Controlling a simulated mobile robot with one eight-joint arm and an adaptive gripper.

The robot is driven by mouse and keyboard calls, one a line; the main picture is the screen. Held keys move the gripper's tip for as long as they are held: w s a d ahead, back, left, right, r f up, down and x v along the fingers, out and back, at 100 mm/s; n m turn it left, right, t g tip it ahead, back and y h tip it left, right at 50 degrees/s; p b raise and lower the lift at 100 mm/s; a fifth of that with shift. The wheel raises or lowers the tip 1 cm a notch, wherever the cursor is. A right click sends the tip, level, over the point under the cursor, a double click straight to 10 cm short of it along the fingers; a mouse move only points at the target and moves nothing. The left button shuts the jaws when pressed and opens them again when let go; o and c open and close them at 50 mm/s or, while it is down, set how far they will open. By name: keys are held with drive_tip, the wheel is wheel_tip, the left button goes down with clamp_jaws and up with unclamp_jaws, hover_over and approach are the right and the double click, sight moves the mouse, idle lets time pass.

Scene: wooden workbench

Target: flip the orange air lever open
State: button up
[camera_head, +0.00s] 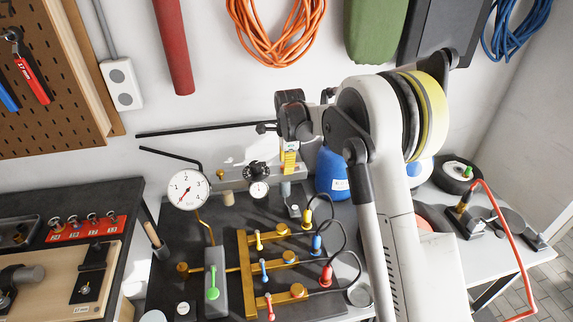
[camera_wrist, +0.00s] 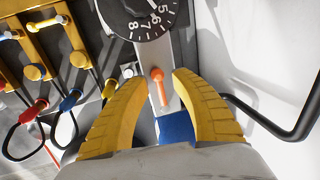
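The orange air lever (camera_wrist: 161,92), a short stick with a round ball end, sits on a grey block in the wrist view. My gripper (camera_wrist: 162,80) is open, with its yellow fingers on either side of the lever. I see gaps between the lever and both fingers. In the head view my gripper (camera_head: 290,163) hangs over the grey block at the back of the bench. I cannot make out the orange lever there, as my arm and gripper cover that area.
A black numbered dial (camera_wrist: 138,14) lies just beyond the lever. A blue container (camera_head: 332,174) stands close to the right. A white gauge (camera_head: 188,190) stands farther left.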

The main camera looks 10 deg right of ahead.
drive_tip(key=shift+r, duration=0.15)
wheel_tip(320, 180, up, 12)
drive_tip(key=s, duration=0.2)
drive_tip(key=shift+s+f, duration=0.2)
drive_tip(key=shift+s, duration=0.1)
drive_tip(key=s+d+r+n+t+b, duration=0.15)
drive_tip(key=s+n, duration=0.25)
drive_tip(key=s, duration=0.4)
drive_tip(key=s+d+r+n+t+b, duration=0.1)
drive_tip(key=s+r+n+b, duration=0.2)
drive_tip(key=s, duration=0.5)
drive_tip(key=s+d+f+n+t+b, duration=0.1)
drive_tip(key=s+f+n, duration=0.4)
drive_tip(key=s, duration=0.5)
drive_tip(key=s+d+f+n+t+b, duration=0.1)
drive_tip(key=s+f+n+b, duration=0.1)
drive_tip(key=s+f+n, duration=0.3)
drive_tip(key=s+n, duration=0.1)
drive_tip(key=s, duration=0.3)
drive_tip(key=shift+s, duration=0.35)
drive_tip(key=shift+t, duration=0.25)
